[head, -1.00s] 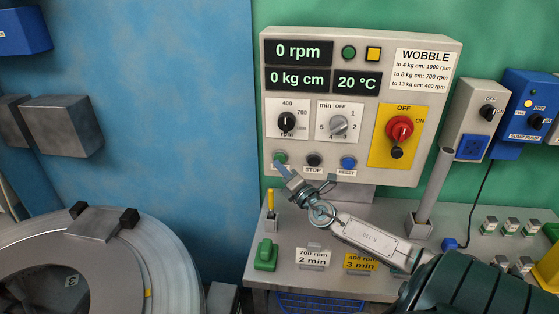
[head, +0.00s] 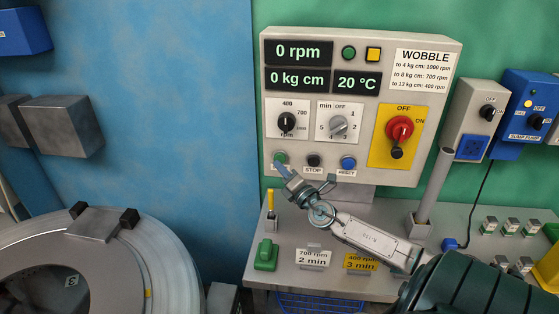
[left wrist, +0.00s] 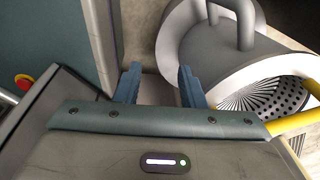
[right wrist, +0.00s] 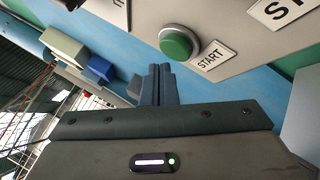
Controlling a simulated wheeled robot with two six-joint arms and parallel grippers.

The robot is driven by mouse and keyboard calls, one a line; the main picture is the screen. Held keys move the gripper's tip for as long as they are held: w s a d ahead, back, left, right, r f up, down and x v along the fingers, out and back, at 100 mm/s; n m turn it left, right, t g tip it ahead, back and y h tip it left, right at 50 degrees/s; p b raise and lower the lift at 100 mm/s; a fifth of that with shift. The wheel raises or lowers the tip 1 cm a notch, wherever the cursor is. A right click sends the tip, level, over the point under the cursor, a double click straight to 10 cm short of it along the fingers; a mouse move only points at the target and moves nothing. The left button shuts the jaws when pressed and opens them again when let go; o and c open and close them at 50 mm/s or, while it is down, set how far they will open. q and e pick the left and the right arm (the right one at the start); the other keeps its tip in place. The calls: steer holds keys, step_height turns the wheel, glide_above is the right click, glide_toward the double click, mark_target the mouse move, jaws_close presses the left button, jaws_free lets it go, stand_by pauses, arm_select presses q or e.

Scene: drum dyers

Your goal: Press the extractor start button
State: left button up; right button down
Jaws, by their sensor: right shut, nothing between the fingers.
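The green START button (head: 281,158) sits at the lower left of the grey control panel (head: 440,110). In the right wrist view the green button (right wrist: 177,42) stands out from the panel beside its START label. My right gripper (head: 282,169) is shut and empty, with its blue fingertips at the button's lower edge. In the right wrist view the fingertips (right wrist: 160,70) are just below the button; I cannot tell whether they touch it. The display (head: 298,51) reads 0 rpm. My left gripper (left wrist: 158,72) is open and empty in its wrist view, outside the head view.
The black STOP button (head: 313,160) and blue RESET button (head: 348,163) are right of START. A red rotary switch (head: 399,128) is farther right. A grey post (head: 435,185) stands on the shelf. A round drum machine (head: 170,250) is at lower left.

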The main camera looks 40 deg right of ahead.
stand_by(0.5)
steer(key=shift+w+d+b, duration=0.3)
steer(key=shift+d+b, duration=0.05)
steer(key=shift+b, duration=0.1)
steer(key=shift+w+d+b, duration=0.25)
steer(key=shift+d+b, duration=0.1)
steer(key=shift+b, duration=0.05)
stand_by(0.6)
steer(key=shift+s+a, duration=0.1)
steer(key=shift+s+a+p, duration=0.3)
steer(key=shift+s+a, duration=0.15)
steer(key=shift+a, duration=0.1)
steer(key=shift+a, duration=0.1)
